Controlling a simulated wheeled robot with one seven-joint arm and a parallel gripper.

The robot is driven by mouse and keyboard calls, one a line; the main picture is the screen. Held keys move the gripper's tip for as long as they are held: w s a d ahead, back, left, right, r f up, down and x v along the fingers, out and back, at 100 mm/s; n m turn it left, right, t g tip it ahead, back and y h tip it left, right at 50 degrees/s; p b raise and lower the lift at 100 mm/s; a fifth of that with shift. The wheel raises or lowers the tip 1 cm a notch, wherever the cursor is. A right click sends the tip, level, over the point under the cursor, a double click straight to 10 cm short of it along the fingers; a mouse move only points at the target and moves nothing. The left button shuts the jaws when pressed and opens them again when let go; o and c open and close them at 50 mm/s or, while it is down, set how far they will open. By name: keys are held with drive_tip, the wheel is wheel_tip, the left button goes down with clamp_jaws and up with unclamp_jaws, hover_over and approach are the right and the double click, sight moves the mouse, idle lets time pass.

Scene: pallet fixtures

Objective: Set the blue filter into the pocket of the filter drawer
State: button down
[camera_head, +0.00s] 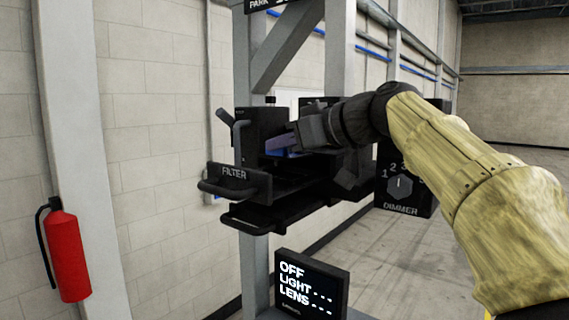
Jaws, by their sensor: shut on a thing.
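The blue filter (283,145) is a blue-violet piece inside the black fixture, partly hidden by my gripper. My gripper (298,138) is shut on it, reaching in from the right, and holds it above the filter drawer. The filter drawer (234,182) is black, with "FILTER" on its front and a bar handle, and it sticks out toward the camera. I cannot tell whether the filter touches the drawer, and the pocket is not clearly seen.
A second black tray with a handle (252,222) is just below the drawer. A dimmer box (404,185) stands right, under my arm. A screen (311,287) reads "OFF, LIGHT, LENS". A grey post and diagonal brace (285,45) rise above. A red extinguisher (66,255) hangs left.

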sight(293, 160)
drive_tip(key=shift+f, duration=1.85)
drive_tip(key=shift+f, duration=0.15)
drive_tip(key=c, duration=1.4)
unclamp_jaws()
drive_tip(key=shift+d, duration=0.25)
drive_tip(key=b+v, duration=0.5)
drive_tip(key=v, duration=0.6)
drive_tip(key=shift+s+r, duration=0.3)
drive_tip(key=shift+r, duration=0.05)
drive_tip(key=shift+d, duration=0.15)
